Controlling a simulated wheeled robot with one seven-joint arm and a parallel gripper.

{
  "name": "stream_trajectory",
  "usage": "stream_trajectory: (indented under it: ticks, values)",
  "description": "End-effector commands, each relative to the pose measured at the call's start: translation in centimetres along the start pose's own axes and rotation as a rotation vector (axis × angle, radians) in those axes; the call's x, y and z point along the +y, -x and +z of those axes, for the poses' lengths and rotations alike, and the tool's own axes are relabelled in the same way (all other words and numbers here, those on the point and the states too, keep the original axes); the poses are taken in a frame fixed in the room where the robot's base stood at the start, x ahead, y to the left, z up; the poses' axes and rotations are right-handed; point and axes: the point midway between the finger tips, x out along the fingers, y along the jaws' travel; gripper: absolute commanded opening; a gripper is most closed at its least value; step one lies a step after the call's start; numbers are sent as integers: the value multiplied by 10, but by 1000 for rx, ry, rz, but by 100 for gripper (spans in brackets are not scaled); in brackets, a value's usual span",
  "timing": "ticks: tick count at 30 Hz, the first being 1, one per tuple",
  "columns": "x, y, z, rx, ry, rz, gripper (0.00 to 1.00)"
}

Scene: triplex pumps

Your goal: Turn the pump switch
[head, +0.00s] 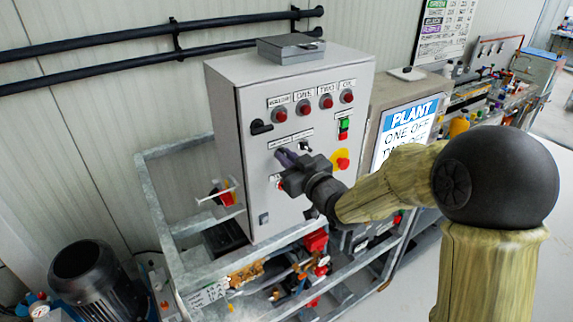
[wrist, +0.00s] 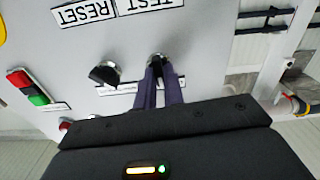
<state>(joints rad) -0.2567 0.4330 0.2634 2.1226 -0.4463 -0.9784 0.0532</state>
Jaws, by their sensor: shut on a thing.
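The grey control cabinet (head: 225,120) carries two small rotary switches in a row below its red lamps. My gripper (head: 283,156) reaches the cabinet front from the right, at the left switch. In the wrist view my gripper (wrist: 160,72) has its two dark fingers close together on the switch (wrist: 156,57). Only the silver collar of this switch shows; the fingers hide its knob. The other switch (wrist: 104,74) is black with a silver collar and stands free beside the fingers. It also shows in the head view (head: 305,147).
A yellow-backed red emergency button (head: 342,161) and a green-and-red button (head: 344,128) are right of the switches. A metal frame (head: 170,225) with pipework surrounds the cabinet base.

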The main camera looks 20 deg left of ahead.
Motion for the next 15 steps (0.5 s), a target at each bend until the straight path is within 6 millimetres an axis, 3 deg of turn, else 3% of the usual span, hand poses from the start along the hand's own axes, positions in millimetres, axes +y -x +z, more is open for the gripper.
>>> stream_trajectory:
  ticks: [15]
  values:
    - [1, 0, 0, -1, -92, 0, 0]
